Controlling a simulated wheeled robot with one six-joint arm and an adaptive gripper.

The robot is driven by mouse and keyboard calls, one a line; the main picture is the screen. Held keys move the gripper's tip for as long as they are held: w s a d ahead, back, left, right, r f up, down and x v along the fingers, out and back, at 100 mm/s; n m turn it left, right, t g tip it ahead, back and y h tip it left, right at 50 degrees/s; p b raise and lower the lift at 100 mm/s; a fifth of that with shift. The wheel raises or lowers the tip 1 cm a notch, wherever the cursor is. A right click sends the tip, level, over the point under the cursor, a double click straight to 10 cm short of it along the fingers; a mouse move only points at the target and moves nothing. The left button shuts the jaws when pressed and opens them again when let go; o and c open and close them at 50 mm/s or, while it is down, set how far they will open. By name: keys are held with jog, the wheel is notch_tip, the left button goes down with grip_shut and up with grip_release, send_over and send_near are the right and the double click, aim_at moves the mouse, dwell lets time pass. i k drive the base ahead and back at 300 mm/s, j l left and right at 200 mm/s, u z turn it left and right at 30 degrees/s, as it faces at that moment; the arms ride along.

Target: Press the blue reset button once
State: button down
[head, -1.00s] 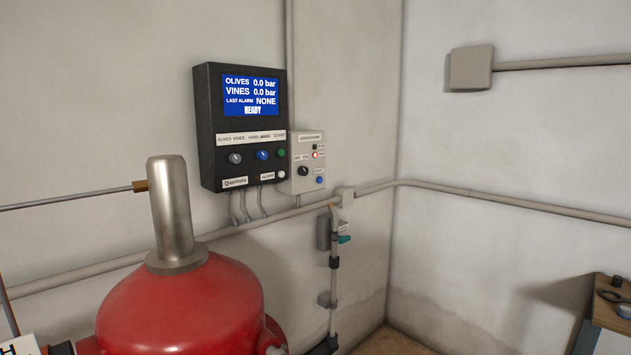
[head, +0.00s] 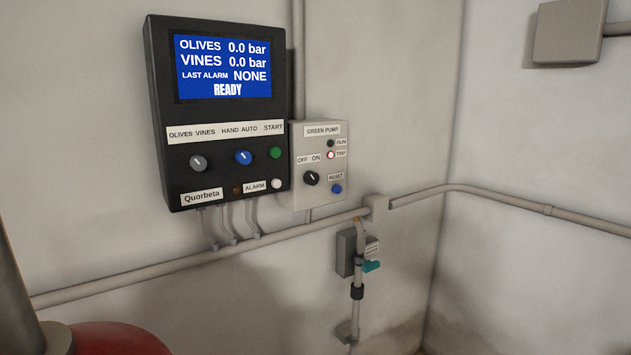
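The blue reset button (head: 337,189) is on the lower right of a small light grey box labelled GREEN PUMP (head: 322,131). A RESET label (head: 336,177) sits just above it. To its left is a black OFF/ON knob (head: 311,178). Above are a dark RUN lamp (head: 331,143) and a TRIP lamp (head: 330,155) with a red rim and bright centre. My gripper is not in view, and nothing covers the button.
A black control panel (head: 160,130) is left of the pump box, its screen reading READY. It has a blue HAND/AUTO knob (head: 243,157). A conduit (head: 150,270) runs below. A red tank (head: 115,340) stands at the lower left, near the wall's approach.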

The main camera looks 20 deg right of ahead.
aim_at(337, 188)
jog(key=i+l+u, duration=0.15)
jog(key=l, duration=0.25)
jog(key=i+l+u, duration=0.1)
jog(key=l, duration=0.3)
jog(key=i+l+u, duration=0.15)
jog(key=l, duration=0.3)
